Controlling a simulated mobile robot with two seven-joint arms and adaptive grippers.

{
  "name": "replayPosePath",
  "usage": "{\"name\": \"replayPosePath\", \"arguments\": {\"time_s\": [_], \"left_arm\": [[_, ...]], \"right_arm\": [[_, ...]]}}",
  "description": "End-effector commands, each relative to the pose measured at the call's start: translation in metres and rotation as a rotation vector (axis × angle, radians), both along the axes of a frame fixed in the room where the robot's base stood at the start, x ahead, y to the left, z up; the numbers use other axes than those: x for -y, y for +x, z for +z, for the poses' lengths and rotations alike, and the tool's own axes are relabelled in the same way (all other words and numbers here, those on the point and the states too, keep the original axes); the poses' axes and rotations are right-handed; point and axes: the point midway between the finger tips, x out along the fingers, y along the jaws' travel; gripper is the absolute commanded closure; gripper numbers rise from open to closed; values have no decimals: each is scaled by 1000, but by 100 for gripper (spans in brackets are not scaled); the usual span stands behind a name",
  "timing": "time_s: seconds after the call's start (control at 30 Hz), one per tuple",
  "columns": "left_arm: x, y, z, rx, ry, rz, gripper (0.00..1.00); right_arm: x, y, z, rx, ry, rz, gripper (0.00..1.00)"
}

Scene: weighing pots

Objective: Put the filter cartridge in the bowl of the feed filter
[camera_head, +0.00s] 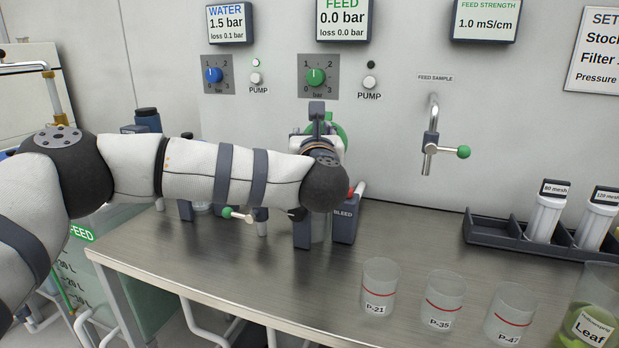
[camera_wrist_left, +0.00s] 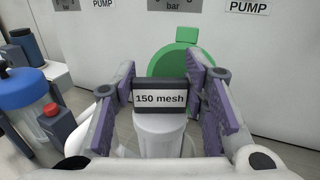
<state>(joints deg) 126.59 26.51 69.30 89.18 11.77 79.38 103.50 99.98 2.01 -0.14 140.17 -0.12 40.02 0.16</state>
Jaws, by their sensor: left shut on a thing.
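My left gripper (camera_wrist_left: 165,90) is shut on the filter cartridge (camera_wrist_left: 160,135), a white cylinder with a dark cap labelled "150 mesh", between its purple pads in the left wrist view. In the head view my left arm reaches across the bench, and its wrist hides most of the gripper (camera_head: 318,142) and the cartridge. The feed filter (camera_head: 344,222) stands behind and below the wrist, with a block marked "BLEED". Its bowl is mostly hidden, so I cannot tell how the cartridge sits to it. A green round part (camera_wrist_left: 170,62) shows behind the cartridge. My right gripper is out of view.
A dark rack (camera_head: 490,232) holds two other cartridges at the right. A blue-topped unit (camera_wrist_left: 28,88) is left of the gripper. The bench between is clear.

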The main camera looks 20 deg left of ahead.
Motion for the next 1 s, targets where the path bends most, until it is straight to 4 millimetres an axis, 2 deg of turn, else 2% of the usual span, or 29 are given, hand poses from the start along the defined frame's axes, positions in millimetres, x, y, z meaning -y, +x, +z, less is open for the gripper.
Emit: {"name": "replayPosePath", "arguments": {"time_s": [0.03,0.27,0.4,0.77,0.8,0.9,1.0], "left_arm": [[0,0,-11,-1,2,-1,100],[0,0,-38,0,1,0,100],[0,0,-66,0,1,0,100],[0,0,-73,2,0,0,100],[0,0,-74,1,0,0,58],[0,0,-72,2,0,0,40],[0,0,-72,2,0,0,40]], "right_arm": [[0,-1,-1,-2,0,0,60],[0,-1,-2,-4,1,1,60],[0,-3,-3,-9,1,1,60],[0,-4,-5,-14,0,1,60],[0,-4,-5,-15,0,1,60],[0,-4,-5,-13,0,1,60],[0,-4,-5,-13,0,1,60]]}}
